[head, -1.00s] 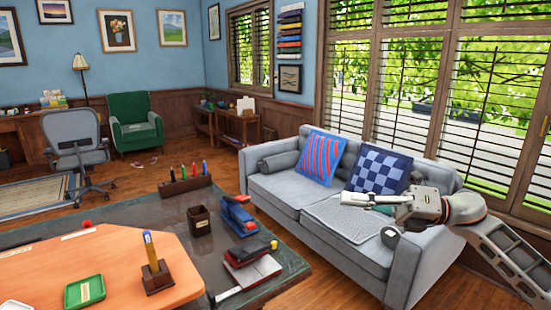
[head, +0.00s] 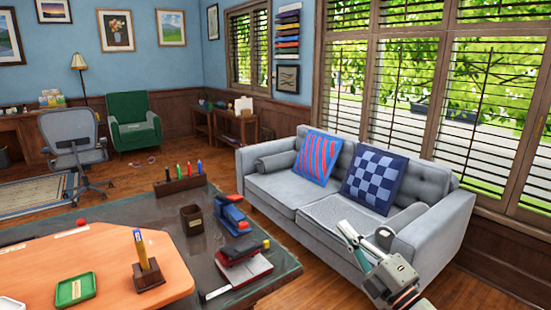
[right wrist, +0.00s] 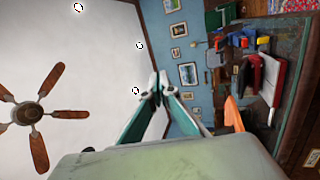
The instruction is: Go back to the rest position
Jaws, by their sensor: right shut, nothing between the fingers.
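My right gripper (head: 348,233) is in the lower right of the head view, in front of the grey sofa (head: 428,250). Its fingers point up and to the left, and it holds nothing. In the right wrist view, the fingers of this gripper (right wrist: 156,88) meet at their tips, with the ceiling and the blue wall behind them. My left gripper is not in the head view.
A dark table (head: 290,268) stands left of my right gripper, with a red book (head: 245,271), a blue stapler (head: 232,217) and a pen cup (head: 192,219). An orange desk top (head: 105,255) is at the lower left. Wooden floor shows between table and sofa.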

